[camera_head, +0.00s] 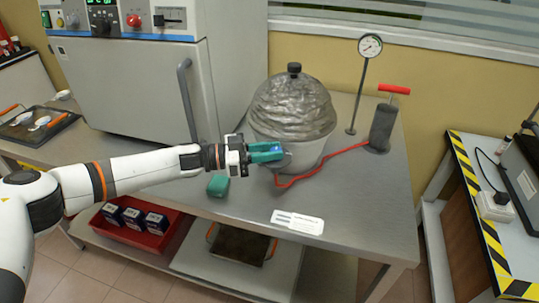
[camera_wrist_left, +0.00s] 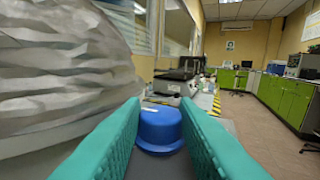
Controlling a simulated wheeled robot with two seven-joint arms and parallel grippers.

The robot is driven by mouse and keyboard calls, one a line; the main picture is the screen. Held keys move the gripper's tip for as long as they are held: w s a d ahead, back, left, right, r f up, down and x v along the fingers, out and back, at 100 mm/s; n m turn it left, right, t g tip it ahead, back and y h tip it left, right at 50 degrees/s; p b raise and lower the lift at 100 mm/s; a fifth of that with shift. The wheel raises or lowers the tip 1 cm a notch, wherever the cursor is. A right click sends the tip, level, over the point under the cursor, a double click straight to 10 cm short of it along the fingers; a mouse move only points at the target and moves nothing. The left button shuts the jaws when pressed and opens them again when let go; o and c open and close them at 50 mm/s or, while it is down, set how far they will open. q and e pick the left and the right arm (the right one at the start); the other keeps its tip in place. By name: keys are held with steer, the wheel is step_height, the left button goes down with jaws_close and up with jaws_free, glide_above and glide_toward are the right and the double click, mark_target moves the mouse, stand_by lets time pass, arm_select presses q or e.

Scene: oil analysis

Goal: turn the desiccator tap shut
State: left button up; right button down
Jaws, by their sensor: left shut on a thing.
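The desiccator (camera_head: 290,105) stands on the steel bench, its dome covered in crumpled silvery wrap, with a black knob on top and a pale bowl below. Its wrapped dome also fills the left of the left wrist view (camera_wrist_left: 60,65). My left gripper (camera_head: 281,153) is at the near side of the bowl, with teal fingers. In the left wrist view, the round blue tap (camera_wrist_left: 159,130) sits between the fingers, and the gripper is shut on it. In the head view the fingers mostly hide the tap. The tap's opening position cannot be told. My right gripper is not in view.
A red hose (camera_head: 320,167) runs from the desiccator to a hand pump (camera_head: 382,127) beside a gauge on a stand (camera_head: 365,75). A teal object (camera_head: 218,185) and a white card (camera_head: 297,222) lie on the bench (camera_head: 350,215). A large oven (camera_head: 130,85) stands behind my left arm.

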arm_select(q)
steer(key=shift+w+m+g+b, duration=0.15)
steer(key=shift+m+g+b, duration=0.25)
steer(key=shift+m+g, duration=0.4)
steer(key=shift+r+g, duration=0.1)
steer(key=shift+g, duration=0.2)
steer(key=o, duration=1)
steer(key=a+b, duration=0.1)
steer(key=a, duration=1.1)
steer(key=shift+s+b, duration=0.3)
steer(key=shift+s, duration=0.1)
